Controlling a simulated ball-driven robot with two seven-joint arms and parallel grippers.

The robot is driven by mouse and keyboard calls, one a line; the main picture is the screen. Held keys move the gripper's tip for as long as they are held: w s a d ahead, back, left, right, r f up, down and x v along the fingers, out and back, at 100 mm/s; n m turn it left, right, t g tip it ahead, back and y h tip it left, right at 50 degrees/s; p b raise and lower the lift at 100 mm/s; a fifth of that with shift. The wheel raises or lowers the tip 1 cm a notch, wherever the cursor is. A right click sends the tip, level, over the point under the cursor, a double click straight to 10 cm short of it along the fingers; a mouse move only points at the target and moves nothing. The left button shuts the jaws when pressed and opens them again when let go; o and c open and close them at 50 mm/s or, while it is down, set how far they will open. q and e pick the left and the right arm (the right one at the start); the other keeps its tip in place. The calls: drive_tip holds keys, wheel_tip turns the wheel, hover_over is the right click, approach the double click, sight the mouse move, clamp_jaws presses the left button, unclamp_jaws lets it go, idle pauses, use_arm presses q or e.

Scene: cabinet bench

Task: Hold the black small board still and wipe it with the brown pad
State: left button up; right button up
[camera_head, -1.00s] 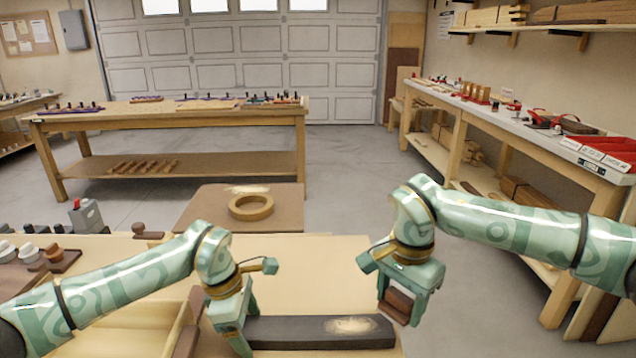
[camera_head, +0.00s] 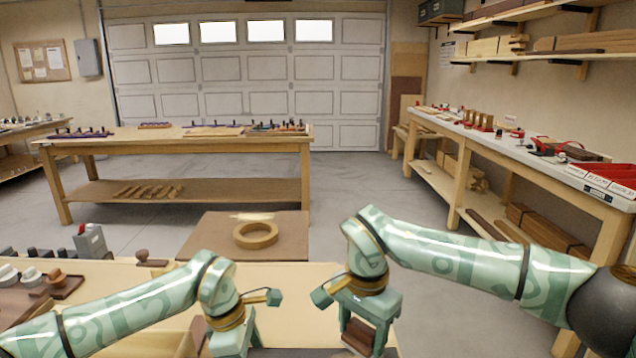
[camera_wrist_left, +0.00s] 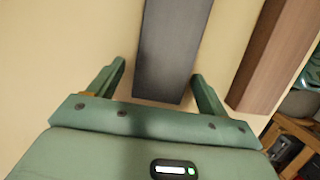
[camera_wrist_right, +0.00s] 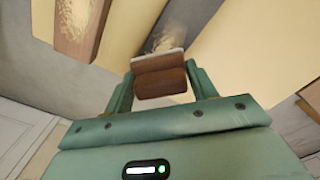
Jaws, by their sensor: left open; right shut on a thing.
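The black small board (camera_head: 300,352) shows only as a dark strip at the bottom edge of the head view; the rest is cut off. In the left wrist view, the board's near end (camera_wrist_left: 172,50) lies between the fingers of my left gripper (camera_wrist_left: 158,75), which are open with a gap on each side. The left gripper (camera_head: 236,343) is also low in the head view. My right gripper (camera_head: 363,335) is shut on the brown pad (camera_head: 357,336), near the board's right end. The pad (camera_wrist_right: 160,80) also shows between the fingers in the right wrist view.
A brown panel (camera_head: 205,240) with a wooden ring (camera_head: 256,235) lies behind the work area. A grey tool with a red top (camera_head: 90,240) and several knobs stand at left. A brown wooden bar (camera_wrist_left: 275,55) lies beside the left gripper.

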drive_tip(key=d+f, duration=0.2)
drive_tip(key=d, duration=0.1)
drive_tip(key=d+f, duration=0.1)
drive_tip(key=d, duration=0.1)
drive_tip(key=shift+d+f, duration=0.2)
drive_tip(key=a, duration=1.1)
drive_tip(key=shift+a, duration=0.4)
drive_tip(key=d, duration=1.1)
drive_tip(key=shift+d, duration=0.35)
use_arm(q)
drive_tip(key=c, duration=1)
